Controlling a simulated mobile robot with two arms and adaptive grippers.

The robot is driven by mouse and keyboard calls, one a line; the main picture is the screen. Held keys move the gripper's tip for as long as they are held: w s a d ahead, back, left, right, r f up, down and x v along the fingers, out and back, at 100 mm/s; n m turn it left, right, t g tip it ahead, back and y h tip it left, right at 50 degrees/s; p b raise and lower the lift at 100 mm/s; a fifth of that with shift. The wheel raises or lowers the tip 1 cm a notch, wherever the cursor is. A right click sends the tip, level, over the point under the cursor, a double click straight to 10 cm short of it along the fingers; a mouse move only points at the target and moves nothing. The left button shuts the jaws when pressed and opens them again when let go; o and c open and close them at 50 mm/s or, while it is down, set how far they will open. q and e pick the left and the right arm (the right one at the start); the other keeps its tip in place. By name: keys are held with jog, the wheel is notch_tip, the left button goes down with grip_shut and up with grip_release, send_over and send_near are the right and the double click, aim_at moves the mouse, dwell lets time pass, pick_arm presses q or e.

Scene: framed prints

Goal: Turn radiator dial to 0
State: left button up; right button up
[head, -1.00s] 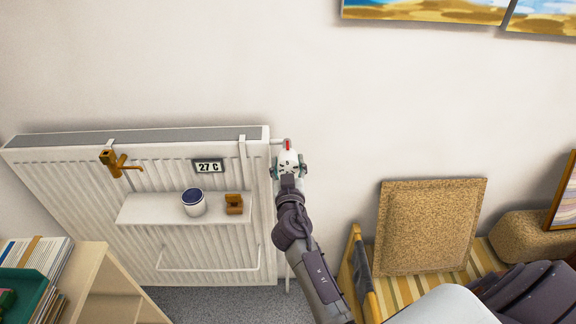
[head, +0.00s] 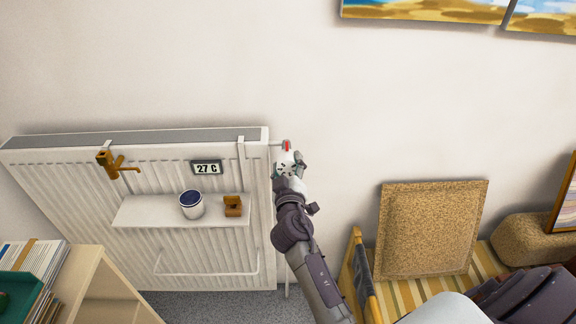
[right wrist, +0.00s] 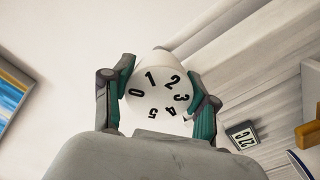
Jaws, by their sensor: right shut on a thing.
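The radiator dial (head: 285,158) is a white knob at the radiator's upper right corner, with a red mark above it in the head view. In the right wrist view the dial (right wrist: 159,94) shows black numbers 0 to 5 on its face, with 1 near the top and 0 at the left. My right gripper (head: 289,169) is at the dial; in the right wrist view its two green-grey fingers (right wrist: 160,100) press on the dial's left and right sides. The red mark is hidden in the right wrist view. My left gripper is not in view.
A thermometer (head: 206,167) reads 27 C. A bench with a cushion (head: 430,230) stands right.

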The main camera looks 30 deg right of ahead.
aim_at(288, 156)
jog(key=o, duration=1.2)
jog(key=shift+c, duration=0.2)
jog(key=shift+r, duration=4.95)
